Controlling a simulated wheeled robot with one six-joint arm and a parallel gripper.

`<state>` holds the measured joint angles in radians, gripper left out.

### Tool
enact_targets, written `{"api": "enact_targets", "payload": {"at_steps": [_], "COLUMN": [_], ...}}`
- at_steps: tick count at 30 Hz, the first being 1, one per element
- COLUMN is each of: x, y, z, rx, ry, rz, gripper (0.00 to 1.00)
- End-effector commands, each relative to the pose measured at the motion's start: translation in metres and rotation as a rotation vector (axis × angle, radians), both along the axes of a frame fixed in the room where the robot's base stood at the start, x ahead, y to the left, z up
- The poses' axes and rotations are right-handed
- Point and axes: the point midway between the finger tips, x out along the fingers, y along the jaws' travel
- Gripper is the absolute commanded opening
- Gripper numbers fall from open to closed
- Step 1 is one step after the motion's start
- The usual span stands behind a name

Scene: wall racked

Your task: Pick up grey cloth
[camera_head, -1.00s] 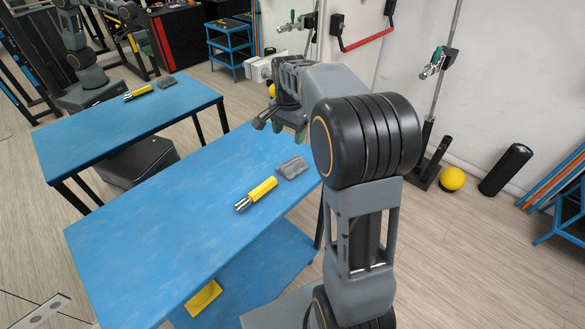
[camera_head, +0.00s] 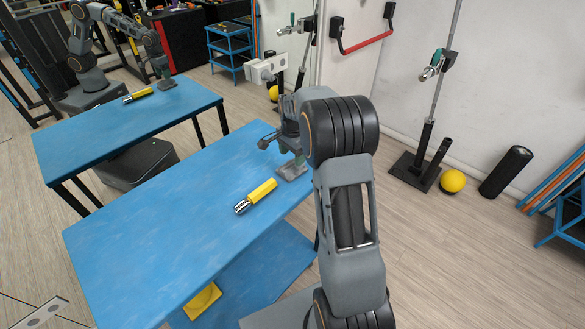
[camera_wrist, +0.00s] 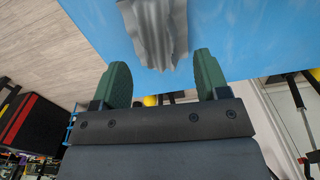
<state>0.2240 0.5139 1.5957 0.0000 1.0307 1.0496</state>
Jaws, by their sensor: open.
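The grey cloth (camera_head: 291,173) lies crumpled on the blue table (camera_head: 165,225), near its right edge. In the head view my gripper (camera_head: 293,163) is directly over it and partly covers it. In the wrist view the cloth (camera_wrist: 156,32) lies just beyond the green fingertips, roughly centred between them. The two fingers of my gripper (camera_wrist: 162,65) are spread apart with nothing between them. Whether the fingertips touch the cloth or the table cannot be told.
A yellow-handled tool with a metal end (camera_head: 257,195) lies on the table left of the cloth. A yellow item (camera_head: 202,300) is on the lower shelf. A similar table and arm at upper left look like a mirror reflection. The table's left part is bare.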

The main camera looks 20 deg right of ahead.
Motion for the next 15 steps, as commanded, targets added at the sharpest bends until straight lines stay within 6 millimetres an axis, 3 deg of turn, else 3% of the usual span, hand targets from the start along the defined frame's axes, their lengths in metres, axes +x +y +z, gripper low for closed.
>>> {"api": "enact_targets", "payload": {"at_steps": [9,15], "x": [-0.002,-0.002], "y": [0.003,0.003], "z": [-0.040,-0.047], "rx": [0.001,0.001], "ry": [0.003,0.001], "rz": [0.001,0.001], "gripper": [0.68,0.68]}}
